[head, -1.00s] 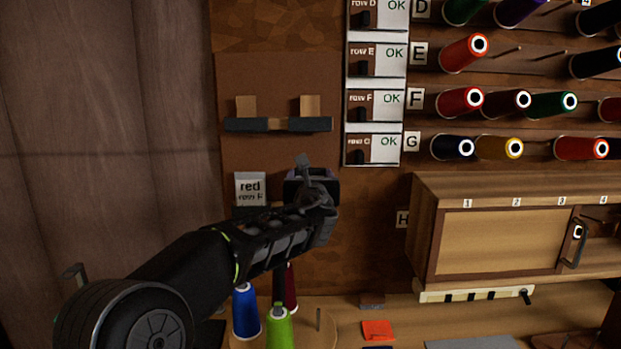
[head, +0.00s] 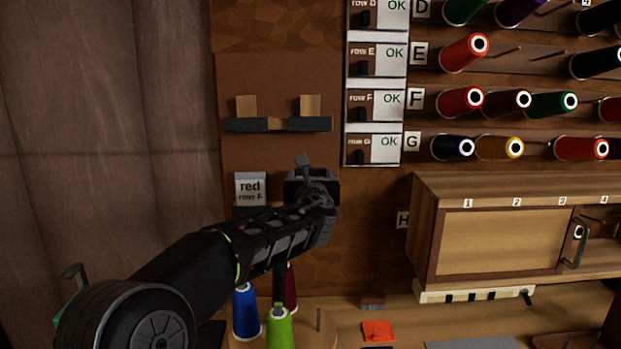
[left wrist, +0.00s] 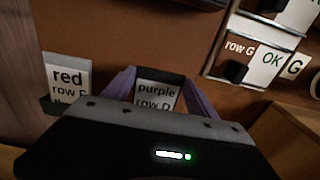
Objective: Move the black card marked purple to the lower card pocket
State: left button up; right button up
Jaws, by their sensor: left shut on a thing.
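The card marked purple, row D (left wrist: 156,95) shows between the two purple-grey fingers of my left gripper (left wrist: 155,92) in the left wrist view. Its face is pale, with a dark band along its top. In the head view my left gripper (head: 312,182) is at the lower part of the brown board and hides most of the card. The gripper is shut on the card. A lower pocket (head: 250,212) holds a card marked red, row F (head: 250,188), left of the gripper; it also shows in the left wrist view (left wrist: 70,80). My right gripper is not in view.
An upper pocket rail (head: 277,125) with two tan backs is above. Row switches marked OK (head: 375,103) stand right of the board. A wooden cabinet (head: 500,240) is at right. Blue (head: 246,310) and green (head: 279,328) spools stand below the arm.

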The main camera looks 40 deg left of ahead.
pick_arm(q)
jog(key=shift+f, duration=0.15)
jog(key=shift+f, duration=0.15)
jog(key=o, duration=1)
jog(key=shift+b+v, duration=0.7)
jog(key=shift+v, duration=3.2)
